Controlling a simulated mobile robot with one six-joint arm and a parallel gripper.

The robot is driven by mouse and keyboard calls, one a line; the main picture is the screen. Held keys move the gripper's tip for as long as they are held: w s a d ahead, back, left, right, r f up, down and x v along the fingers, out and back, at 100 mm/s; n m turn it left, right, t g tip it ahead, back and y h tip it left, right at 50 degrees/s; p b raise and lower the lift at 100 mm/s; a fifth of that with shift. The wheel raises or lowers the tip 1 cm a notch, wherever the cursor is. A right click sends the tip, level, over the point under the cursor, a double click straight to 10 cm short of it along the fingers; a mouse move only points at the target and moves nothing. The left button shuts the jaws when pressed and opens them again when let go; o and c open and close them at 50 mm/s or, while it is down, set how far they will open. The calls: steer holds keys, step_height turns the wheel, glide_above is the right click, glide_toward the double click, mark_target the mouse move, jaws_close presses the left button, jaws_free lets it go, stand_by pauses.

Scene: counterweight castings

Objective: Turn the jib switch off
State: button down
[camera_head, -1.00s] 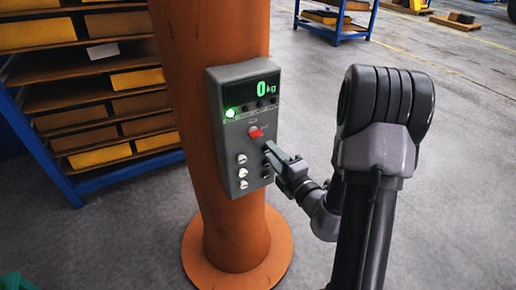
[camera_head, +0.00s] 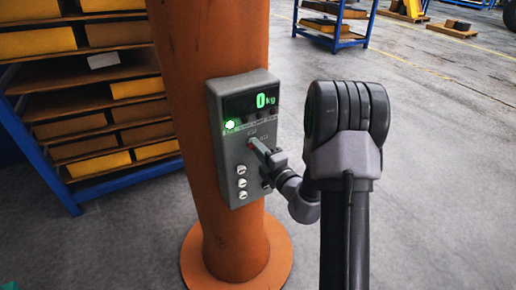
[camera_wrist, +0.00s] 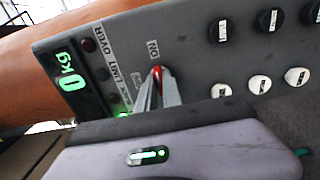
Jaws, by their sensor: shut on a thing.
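The jib switch, a red knob (camera_wrist: 157,71), is on the face of the grey control box (camera_head: 218,163). In the wrist view it shows between the tips of my gripper (camera_wrist: 158,82), next to an "ON" label. My gripper (camera_head: 254,143) is shut on the switch. In the head view the fingers hide most of it. The box's display (camera_head: 264,100) reads 0 kg in green, and a green lamp (camera_head: 230,125) is lit.
The box is fixed to a thick orange column (camera_head: 190,60) with a round base (camera_head: 282,245). White knobs (camera_wrist: 260,84) and black knobs (camera_wrist: 269,20) sit nearby. A blue rack (camera_head: 95,186) of yellow castings stands left.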

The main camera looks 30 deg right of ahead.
steer(key=shift+n, duration=0.3)
steer(key=n+b, duration=0.7)
steer(key=n, duration=1)
steer(key=shift+n, duration=0.3)
stand_by(0.4)
steer(key=c, duration=1.5)
jaws_free()
